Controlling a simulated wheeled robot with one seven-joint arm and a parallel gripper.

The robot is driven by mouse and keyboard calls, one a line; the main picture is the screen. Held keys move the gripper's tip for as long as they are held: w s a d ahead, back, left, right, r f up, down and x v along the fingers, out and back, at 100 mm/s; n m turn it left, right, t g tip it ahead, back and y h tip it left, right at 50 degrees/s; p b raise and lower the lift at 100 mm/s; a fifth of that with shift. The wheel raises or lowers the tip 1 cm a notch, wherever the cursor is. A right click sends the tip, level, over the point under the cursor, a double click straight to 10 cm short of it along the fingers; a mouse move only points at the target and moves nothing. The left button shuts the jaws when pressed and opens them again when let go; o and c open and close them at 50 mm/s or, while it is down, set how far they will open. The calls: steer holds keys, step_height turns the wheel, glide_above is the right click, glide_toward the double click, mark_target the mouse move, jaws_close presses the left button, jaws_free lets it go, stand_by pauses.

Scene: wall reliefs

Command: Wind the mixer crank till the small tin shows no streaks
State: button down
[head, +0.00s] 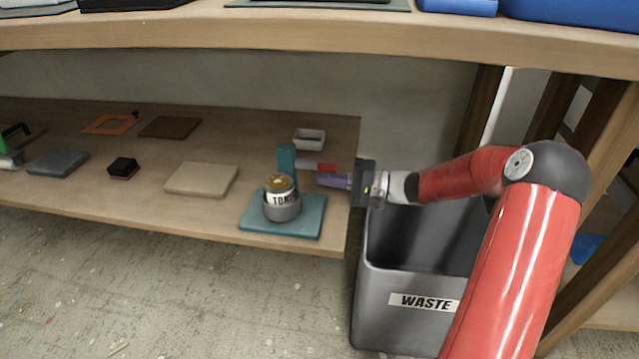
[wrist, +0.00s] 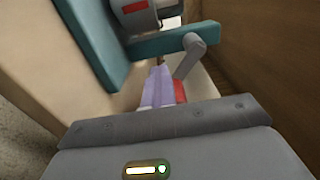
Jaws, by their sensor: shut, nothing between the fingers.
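The mixer has a teal base (head: 254,222) and a teal post (head: 287,160) on the lower shelf. The small tin (head: 281,197), with a white label, stands upright in a grey cup on it. Its top looks brownish gold; streaks are too small to tell. In the wrist view the crank's grey arm (wrist: 190,60) hangs from the teal post (wrist: 170,43), with a red handle (wrist: 180,91) at its lower end. My gripper (head: 321,182) has purple fingers, shut and empty, right beside the red handle. The wrist view shows my gripper (wrist: 159,70) left of it; contact is unclear.
A grey waste bin (head: 400,283) stands at the shelf's right end, under my arm. A small white tray (head: 309,138) sits behind the mixer. A beige slab (head: 201,179) and a black block (head: 123,168) lie left. The upper shelf (head: 250,30) hangs above.

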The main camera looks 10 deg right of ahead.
stand_by(0.3)
steer(key=w+r+p, duration=0.2)
steer(key=r, duration=0.1)
steer(key=shift+w+d+r, duration=0.25)
steer(key=shift+w+d, duration=0.1)
steer(key=shift+w+d+r+p, duration=0.2)
steer(key=shift+w+r+p, duration=0.2)
steer(key=shift+w+r, duration=0.1)
steer(key=r+p, duration=0.1)
steer(key=s+r, duration=0.1)
steer(key=r, duration=0.1)
steer(key=s+r+p, duration=0.1)
steer(key=shift+s+a+r+p, duration=0.2)
steer(key=shift+a+r+p, duration=0.15)
steer(key=shift+a+r, duration=0.05)
steer(key=shift+s+a+b, duration=0.1)
steer(key=shift+s+a, duration=0.15)
steer(key=shift+s, duration=0.6)
steer(key=shift+s+a+b, duration=0.15)
steer(key=shift+s+a, duration=0.15)
steer(key=shift+s, duration=0.5)
steer(key=shift+s+a+b, duration=0.1)
steer(key=shift+s+a, duration=0.15)
steer(key=shift+s, duration=0.6)
